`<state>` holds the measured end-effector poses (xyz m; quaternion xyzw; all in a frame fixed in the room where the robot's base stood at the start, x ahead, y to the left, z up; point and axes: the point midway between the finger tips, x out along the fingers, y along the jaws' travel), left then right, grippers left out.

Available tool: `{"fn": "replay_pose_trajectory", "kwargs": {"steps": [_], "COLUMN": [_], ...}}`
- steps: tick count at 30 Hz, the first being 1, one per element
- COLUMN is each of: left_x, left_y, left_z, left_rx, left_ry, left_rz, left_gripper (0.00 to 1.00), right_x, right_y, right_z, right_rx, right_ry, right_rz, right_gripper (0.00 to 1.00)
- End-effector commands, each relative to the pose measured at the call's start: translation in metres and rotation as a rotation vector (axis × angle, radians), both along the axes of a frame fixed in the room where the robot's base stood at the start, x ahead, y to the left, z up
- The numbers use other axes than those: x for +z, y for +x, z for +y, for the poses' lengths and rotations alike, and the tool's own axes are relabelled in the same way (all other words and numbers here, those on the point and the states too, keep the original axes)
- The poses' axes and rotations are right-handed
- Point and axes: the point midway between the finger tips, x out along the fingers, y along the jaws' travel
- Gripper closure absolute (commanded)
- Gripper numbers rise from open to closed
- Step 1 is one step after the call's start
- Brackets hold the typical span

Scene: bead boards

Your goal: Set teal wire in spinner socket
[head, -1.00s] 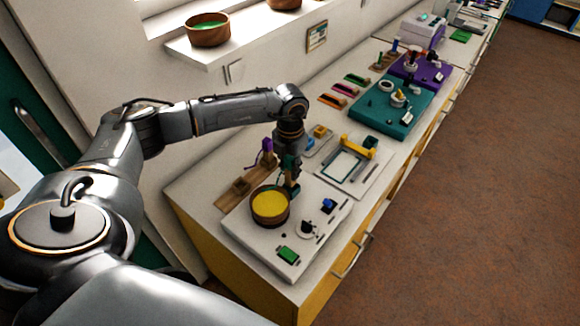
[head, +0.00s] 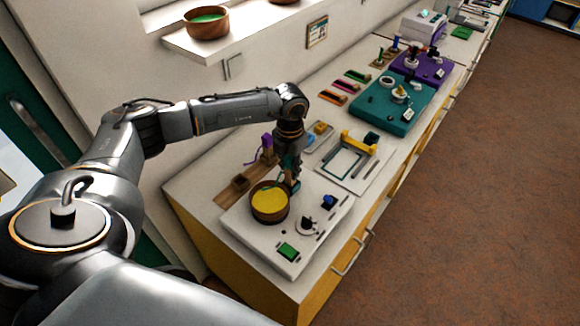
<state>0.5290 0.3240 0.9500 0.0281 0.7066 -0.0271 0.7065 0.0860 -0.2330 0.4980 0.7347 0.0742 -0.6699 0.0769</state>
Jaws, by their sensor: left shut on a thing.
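My left gripper (head: 291,179) hangs at the back right rim of a round wooden bowl of yellow beads (head: 269,203) on the white board (head: 262,240). It is shut on a teal piece, which I take to be the teal wire (head: 288,162); the fingers hide much of it. A thin teal line seems to cross the bowl's far rim. A purple wire (head: 267,146) stands in the wooden rack (head: 229,194) behind the bowl. I cannot make out the spinner socket, nor whether the wire touches it. My right gripper is not in view.
The white board also carries a green block (head: 289,252), a dark knob (head: 307,224) and a blue piece (head: 329,201). A white frame board with a yellow bar (head: 359,143), a teal board (head: 385,115) and a purple board (head: 425,68) lie farther along the counter.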

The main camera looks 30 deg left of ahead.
Motion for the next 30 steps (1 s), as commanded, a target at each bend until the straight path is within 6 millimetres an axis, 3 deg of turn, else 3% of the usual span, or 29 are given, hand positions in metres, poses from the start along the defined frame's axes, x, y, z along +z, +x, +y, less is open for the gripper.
{"fn": "replay_pose_trajectory", "kwargs": {"steps": [30], "left_x": [-0.021], "left_y": [0.0], "left_z": [0.0], "left_rx": [0.0], "left_ry": [0.0], "left_rz": [0.0], "left_gripper": [1.0], "right_x": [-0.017], "right_y": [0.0], "right_z": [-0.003], "right_rx": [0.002], "right_ry": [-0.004], "right_rz": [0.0], "right_gripper": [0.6]}}
